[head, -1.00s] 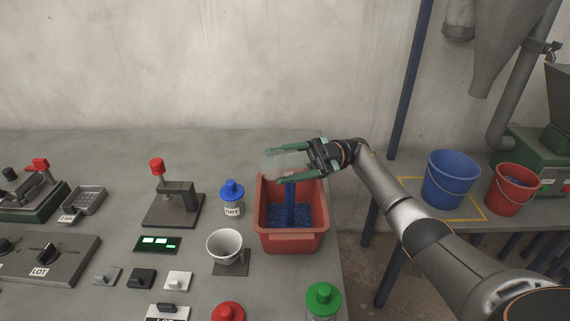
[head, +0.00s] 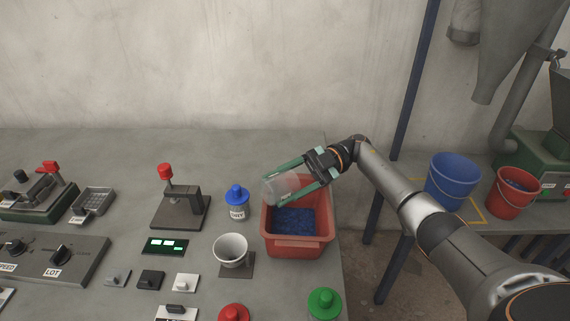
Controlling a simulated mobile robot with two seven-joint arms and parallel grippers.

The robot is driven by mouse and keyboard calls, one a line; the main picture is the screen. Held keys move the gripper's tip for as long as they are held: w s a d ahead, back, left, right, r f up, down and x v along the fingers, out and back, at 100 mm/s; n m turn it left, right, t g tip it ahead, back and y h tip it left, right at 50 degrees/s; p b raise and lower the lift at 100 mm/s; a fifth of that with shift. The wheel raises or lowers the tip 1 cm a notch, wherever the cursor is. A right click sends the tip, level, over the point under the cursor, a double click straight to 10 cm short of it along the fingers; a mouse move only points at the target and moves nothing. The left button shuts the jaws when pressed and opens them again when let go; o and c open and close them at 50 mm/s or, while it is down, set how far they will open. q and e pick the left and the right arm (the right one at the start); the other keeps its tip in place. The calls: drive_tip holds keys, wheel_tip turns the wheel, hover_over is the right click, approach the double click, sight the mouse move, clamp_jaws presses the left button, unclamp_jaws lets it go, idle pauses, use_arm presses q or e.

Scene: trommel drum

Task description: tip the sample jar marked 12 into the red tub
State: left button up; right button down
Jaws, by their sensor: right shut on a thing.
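A clear jar (head: 281,188) is held tilted between the fingers of my right gripper (head: 291,180), above the back left part of the red tub. It looks empty, and no number shows on the side I see. The red tub (head: 298,248) stands on the bench near its right edge. Blue granules (head: 294,221) cover its floor. My left gripper is not in view.
A blue-capped bottle (head: 236,203) and a white cup (head: 231,250) stand left of the tub. A green-capped bottle (head: 324,304) and a red cap (head: 233,314) are in front. A blue bucket (head: 452,181) and a red bucket (head: 513,194) stand on the right-hand table.

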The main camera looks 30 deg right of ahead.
sight(271, 181)
drive_tip(key=shift+a+r+h+p, duration=0.1)
drive_tip(key=shift+r+h+p, duration=0.55)
drive_tip(key=shift+h+p, duration=0.1)
drive_tip(key=r+h+p, duration=0.1)
drive_tip(key=p, duration=0.2)
drive_tip(key=r+h+p, duration=0.1)
drive_tip(key=p, duration=0.1)
drive_tip(key=h+p, duration=0.2)
drive_tip(key=p, duration=0.1)
drive_tip(key=shift+a+r+n+t+p, duration=0.3)
drive_tip(key=shift+r, duration=0.1)
drive_tip(key=shift+f+h, duration=0.1)
drive_tip(key=shift+h, duration=0.15)
wheel_tip(271, 181, up, 3)
drive_tip(key=h, duration=0.4)
drive_tip(key=shift+a+r+t+h, duration=0.1)
drive_tip(key=shift+r+t+h, duration=0.1)
drive_tip(key=shift+t+h, duration=0.1)
wheel_tip(271, 181, up, 5)
drive_tip(key=h, duration=0.4)
drive_tip(key=shift+f, duration=0.15)
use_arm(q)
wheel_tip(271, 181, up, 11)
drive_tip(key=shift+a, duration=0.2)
use_arm(e)
wheel_tip(271, 181, up, 7)
drive_tip(key=h, duration=0.3)
drive_tip(key=shift+d+f+t+h, duration=0.2)
drive_tip(key=shift+d+t+h, duration=0.1)
drive_tip(key=shift+d+t, duration=0.15)
